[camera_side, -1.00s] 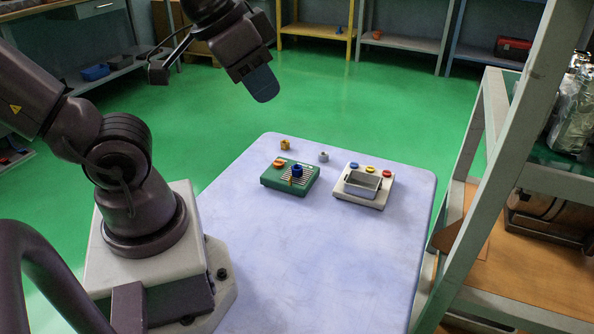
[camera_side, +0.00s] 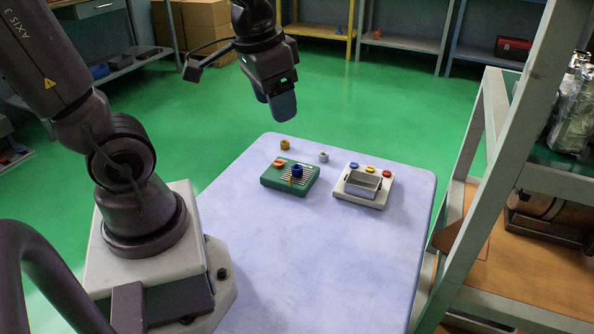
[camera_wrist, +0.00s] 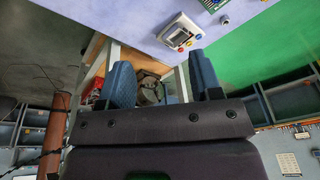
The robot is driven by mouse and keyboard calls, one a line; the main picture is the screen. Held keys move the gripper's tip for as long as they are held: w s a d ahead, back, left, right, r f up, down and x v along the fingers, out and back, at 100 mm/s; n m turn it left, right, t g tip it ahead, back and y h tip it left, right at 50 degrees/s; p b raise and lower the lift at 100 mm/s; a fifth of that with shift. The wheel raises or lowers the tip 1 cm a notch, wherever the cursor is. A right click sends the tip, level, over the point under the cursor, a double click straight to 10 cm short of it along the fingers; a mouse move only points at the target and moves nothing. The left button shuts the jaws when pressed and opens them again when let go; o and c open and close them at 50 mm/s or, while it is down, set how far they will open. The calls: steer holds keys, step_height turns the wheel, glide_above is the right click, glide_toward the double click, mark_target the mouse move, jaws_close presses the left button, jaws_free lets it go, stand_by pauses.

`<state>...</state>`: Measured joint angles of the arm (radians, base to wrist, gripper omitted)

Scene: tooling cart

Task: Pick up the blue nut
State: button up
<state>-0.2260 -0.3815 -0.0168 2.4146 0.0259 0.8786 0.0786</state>
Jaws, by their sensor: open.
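The blue nut (camera_side: 297,170) sits on the green block (camera_side: 274,183) on the table in the side view. My gripper (camera_side: 275,104) is open and empty, in the air above and behind the block, fingers pointing down. In the wrist view my two blue fingers (camera_wrist: 164,82) are spread apart with nothing between them. There only a corner of the green block (camera_wrist: 211,4) shows at the top edge, and the blue nut cannot be made out.
A white block (camera_side: 342,191) with a metal tray (camera_side: 362,192) and red, yellow and blue pieces stands right of the green block. A yellow nut (camera_side: 285,145) and a grey nut (camera_side: 323,157) lie behind. The table front (camera_side: 310,270) is clear. A grey rack post (camera_side: 492,160) rises at right.

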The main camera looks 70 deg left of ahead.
steer(key=w+a+f+m+g, duration=0.2)
steer(key=w+a+f+m, duration=0.25)
steer(key=a+f, duration=0.3)
steer(key=m, duration=1.7)
glide_toward(297, 167)
steer(key=f, duration=0.3)
steer(key=shift+s+f+y, duration=0.25)
steer(key=shift+f+y, duration=0.05)
steer(key=shift+f, duration=0.1)
steer(key=shift+w+a+f, duration=0.1)
steer(key=shift+w+f, duration=0.05)
steer(key=shift+f, duration=0.8)
steer(key=shift+w+a+f, duration=0.1)
steer(key=shift+w+f, duration=0.05)
steer(key=shift+f, duration=0.75)
steer(key=shift+w+a+f, duration=0.1)
steer(key=shift+f, duration=0.85)
jaws_close()
steer(key=shift+r, duration=0.15)
